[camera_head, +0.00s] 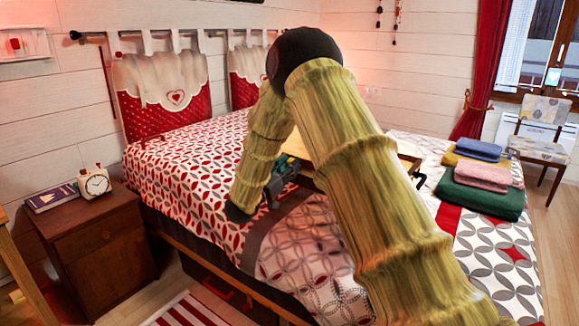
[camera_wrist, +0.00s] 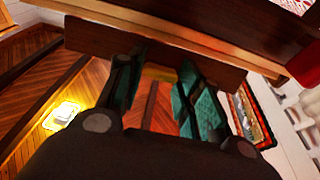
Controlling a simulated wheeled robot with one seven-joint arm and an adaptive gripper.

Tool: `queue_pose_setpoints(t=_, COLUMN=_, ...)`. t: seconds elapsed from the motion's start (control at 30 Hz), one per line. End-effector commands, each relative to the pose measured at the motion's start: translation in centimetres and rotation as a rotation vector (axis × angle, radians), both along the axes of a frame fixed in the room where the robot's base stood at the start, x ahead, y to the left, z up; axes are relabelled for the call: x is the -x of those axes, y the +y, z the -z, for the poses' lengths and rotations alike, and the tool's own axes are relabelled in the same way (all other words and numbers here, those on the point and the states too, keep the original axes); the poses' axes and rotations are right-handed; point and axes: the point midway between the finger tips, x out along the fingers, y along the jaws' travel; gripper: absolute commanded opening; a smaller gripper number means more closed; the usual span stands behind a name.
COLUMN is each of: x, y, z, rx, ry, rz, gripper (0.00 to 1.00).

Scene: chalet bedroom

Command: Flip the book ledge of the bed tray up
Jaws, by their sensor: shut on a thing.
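My gripper (camera_head: 281,180) is low over the bed at the tray's near left side. In the wrist view my gripper (camera_wrist: 157,92) has its teal finger pads on either side of a narrow brown wooden strip, which I take for the book ledge (camera_wrist: 90,36). The fingers stand apart by its width. A larger dark brown board of the tray (camera_wrist: 215,25) slants across the top. The ledge's exact tilt is unclear.
The bed (camera_head: 185,180) has a patterned cover. Folded towels (camera_head: 480,198) lie to the right of the tray. A nightstand (camera_head: 100,245) with a clock (camera_head: 94,182) and a book (camera_head: 52,198) stands at left. A chair (camera_head: 541,140) stands by the window.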

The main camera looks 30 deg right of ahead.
Motion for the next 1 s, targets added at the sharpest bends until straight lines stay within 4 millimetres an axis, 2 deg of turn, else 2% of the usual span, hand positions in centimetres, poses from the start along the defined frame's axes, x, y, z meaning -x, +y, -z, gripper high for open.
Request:
queue_pose_setpoints(t=0.3, x=0.0, y=0.1, z=0.1, rx=0.003, ry=-0.001, rz=-0.001, gripper=0.12)
queue_pose_setpoints(t=0.33, x=0.0, y=0.1, z=0.1, rx=0.003, ry=-0.001, rz=-0.001, gripper=0.41)
queue_pose_setpoints(t=0.43, x=0.0, y=0.0, z=0.1, rx=0.003, ry=-0.001, rz=-0.001, gripper=0.57)
queue_pose_setpoints(t=0.77, x=0.1, y=0.1, z=0.1, rx=0.003, ry=-0.001, rz=0.000, gripper=0.57)
queue_pose_setpoints(t=0.87, x=0.2, y=0.6, z=0.2, rx=0.002, ry=0.000, rz=-0.001, gripper=0.57)
queue_pose_setpoints(t=1.0, x=0.8, y=2.2, z=0.7, rx=0.002, ry=0.001, rz=-0.002, gripper=0.57)
